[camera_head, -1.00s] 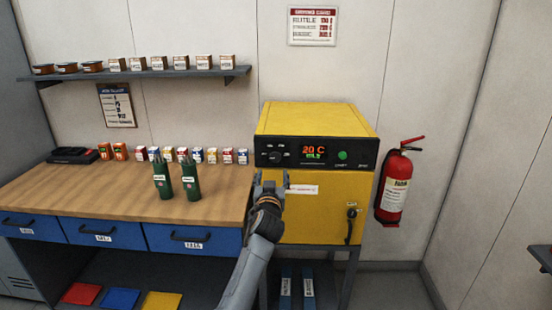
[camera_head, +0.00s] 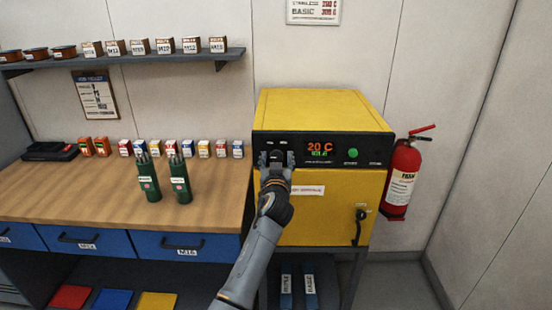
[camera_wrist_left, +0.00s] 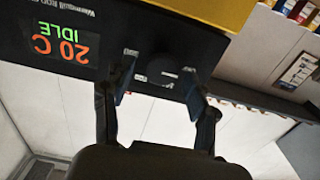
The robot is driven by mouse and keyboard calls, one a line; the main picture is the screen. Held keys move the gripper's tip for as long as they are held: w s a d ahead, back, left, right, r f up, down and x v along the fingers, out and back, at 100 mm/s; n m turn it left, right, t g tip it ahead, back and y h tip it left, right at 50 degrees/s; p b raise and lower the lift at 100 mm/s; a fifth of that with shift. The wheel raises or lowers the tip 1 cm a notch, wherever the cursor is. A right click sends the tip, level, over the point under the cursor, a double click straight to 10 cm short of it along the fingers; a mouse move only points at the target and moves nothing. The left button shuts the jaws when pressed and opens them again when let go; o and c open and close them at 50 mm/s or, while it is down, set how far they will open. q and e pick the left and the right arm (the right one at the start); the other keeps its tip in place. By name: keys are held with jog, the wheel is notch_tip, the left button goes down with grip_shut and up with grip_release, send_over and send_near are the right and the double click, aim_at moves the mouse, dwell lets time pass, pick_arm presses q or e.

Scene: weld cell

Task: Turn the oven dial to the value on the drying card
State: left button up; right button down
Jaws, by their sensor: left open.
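The yellow oven (camera_head: 312,108) stands right of the bench, with a black control panel on its front. Its display (camera_head: 320,149) reads 20 C, with a green line below that reads IDLE in the left wrist view (camera_wrist_left: 60,45). My left gripper (camera_head: 276,158) is open at the dial, on the panel's left side, and covers most of it in the head view. In the left wrist view, the dark round dial (camera_wrist_left: 162,68) shows between the two spread fingers; contact cannot be told. The drying card (camera_head: 314,9) on the wall is cut off at the top; a BASIC row shows.
A green button (camera_head: 352,153) sits right of the display. A door latch (camera_head: 359,224) is lower right on the oven. A fire extinguisher (camera_head: 402,180) hangs to the right. Two green rod canisters (camera_head: 180,180) stand on the wooden bench (camera_head: 90,195) to the left.

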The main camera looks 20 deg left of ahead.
pick_arm(q)
jog(key=shift+s, duration=0.1)
jog(key=c, duration=1.1)
jog(key=shift+m, duration=0.3)
jog(key=m, duration=0.5)
jog(key=shift+b, duration=0.3)
jog(key=m, duration=0.6)
jog(key=shift+d+p, duration=0.1)
jog(key=shift+p, duration=0.25)
jog(key=o, duration=0.9)
jog(key=shift+o, duration=1)
jog(key=shift+w+f, duration=0.1)
jog(key=shift+w, duration=0.1)
